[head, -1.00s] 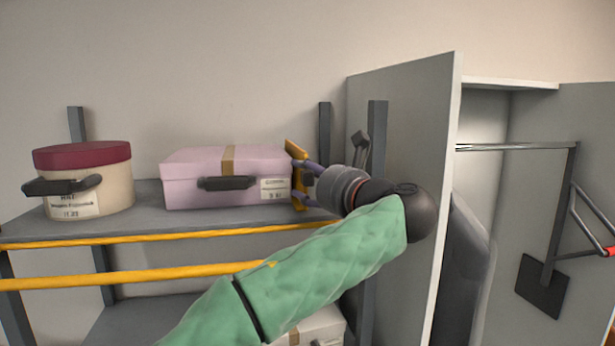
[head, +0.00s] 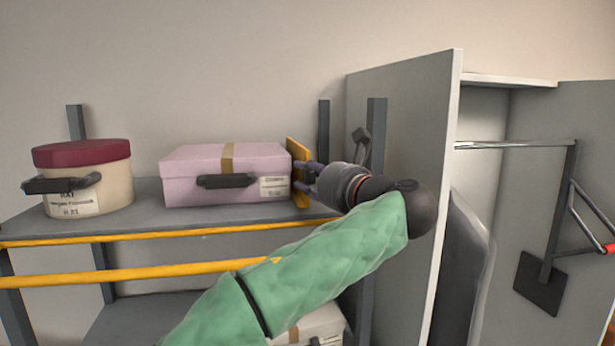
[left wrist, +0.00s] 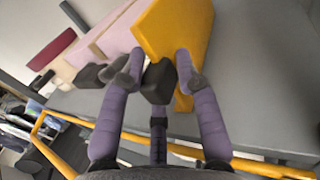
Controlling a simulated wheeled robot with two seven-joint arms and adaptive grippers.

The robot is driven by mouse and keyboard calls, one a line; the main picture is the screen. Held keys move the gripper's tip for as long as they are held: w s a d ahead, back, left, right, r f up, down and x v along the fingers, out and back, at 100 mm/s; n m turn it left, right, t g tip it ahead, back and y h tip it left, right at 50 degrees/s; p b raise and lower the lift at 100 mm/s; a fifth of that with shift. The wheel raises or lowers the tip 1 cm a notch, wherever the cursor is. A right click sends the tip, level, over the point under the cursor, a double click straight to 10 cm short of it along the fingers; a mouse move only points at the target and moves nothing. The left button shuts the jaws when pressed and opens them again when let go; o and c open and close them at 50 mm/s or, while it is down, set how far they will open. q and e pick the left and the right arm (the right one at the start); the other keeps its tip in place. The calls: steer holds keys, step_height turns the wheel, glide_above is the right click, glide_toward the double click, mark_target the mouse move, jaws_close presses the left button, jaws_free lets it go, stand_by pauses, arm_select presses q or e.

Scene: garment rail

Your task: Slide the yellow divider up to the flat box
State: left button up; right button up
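The yellow divider (head: 299,173) stands upright on the upper shelf, right beside the right end of the flat pink box (head: 225,177). Any small gap between them cannot be made out. The left wrist view shows the divider (left wrist: 175,35) with the pink box (left wrist: 100,45) behind it on the left. My left gripper (head: 312,178) is at the divider's right side. Its purple fingers (left wrist: 158,78) are spread apart around a dark block in front of the divider, with no clear grip on it. My right gripper is out of view.
A round cream box with a dark red lid (head: 82,178) stands at the shelf's left. Yellow rails (head: 130,274) run along the shelf front. A grey post (head: 376,130) and a cabinet side panel (head: 405,150) are close on the right. Another box (head: 318,326) lies below.

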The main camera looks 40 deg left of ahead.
arm_select(q)
steer(key=o, duration=0.3)
steer(key=shift+w+f, duration=0.15)
steer(key=shift+f, duration=0.05)
steer(key=shift+d+r, duration=0.1)
steer(key=v, duration=1.2)
